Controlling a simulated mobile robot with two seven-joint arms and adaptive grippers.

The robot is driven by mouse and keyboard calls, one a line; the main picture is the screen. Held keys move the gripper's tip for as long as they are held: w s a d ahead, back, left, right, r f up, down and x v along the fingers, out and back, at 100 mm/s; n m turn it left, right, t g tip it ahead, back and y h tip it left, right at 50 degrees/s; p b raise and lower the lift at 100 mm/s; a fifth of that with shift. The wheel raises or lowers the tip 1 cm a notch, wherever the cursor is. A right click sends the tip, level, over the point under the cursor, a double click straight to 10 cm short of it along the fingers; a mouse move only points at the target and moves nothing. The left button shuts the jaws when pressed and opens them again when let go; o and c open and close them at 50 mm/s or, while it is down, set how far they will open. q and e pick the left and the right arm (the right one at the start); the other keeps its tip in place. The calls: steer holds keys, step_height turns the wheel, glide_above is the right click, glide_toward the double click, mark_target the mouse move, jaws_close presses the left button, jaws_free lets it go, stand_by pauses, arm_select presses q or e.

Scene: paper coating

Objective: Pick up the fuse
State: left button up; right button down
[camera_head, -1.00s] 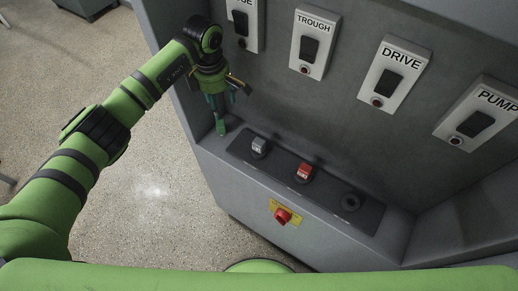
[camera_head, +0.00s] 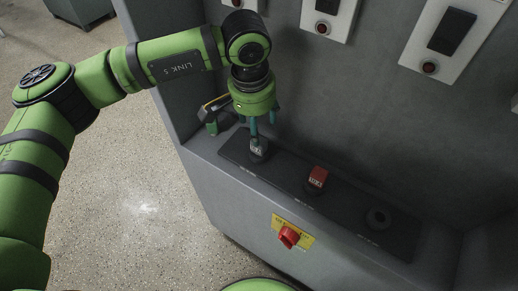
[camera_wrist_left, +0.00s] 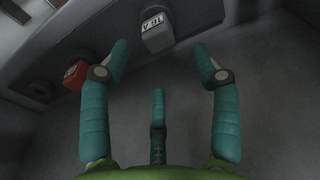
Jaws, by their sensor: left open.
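A grey fuse (camera_head: 258,147) stands in the left position of the dark strip (camera_head: 284,184) on the cabinet ledge. In the left wrist view the grey fuse (camera_wrist_left: 157,33) carries a white label that looks like "16 A". A red fuse (camera_head: 318,177) stands in the middle position and also shows in the wrist view (camera_wrist_left: 76,74). My left gripper (camera_head: 263,128) points down just above the grey fuse. Its teal fingers (camera_wrist_left: 160,60) are spread and empty, with the grey fuse beyond the gap between the tips. I cannot tell whether any finger touches it. My right gripper is out of view.
A round dark socket (camera_head: 378,219) is at the strip's right end. A red knob (camera_head: 289,237) on a yellow plate sits on the cabinet front. White switch panels (camera_head: 451,38) line the wall behind. The floor (camera_head: 140,220) at left is clear.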

mark_target(259, 148)
arm_select(q)
step_height(259, 148, down, 5)
steer(key=p, duration=0.3)
steer(key=shift+w+d+f, duration=0.1)
steer(key=shift+w+d, duration=0.05)
steer(key=shift+w+f, duration=0.1)
steer(key=shift+f, duration=0.45)
steer(key=c, duration=1.2)
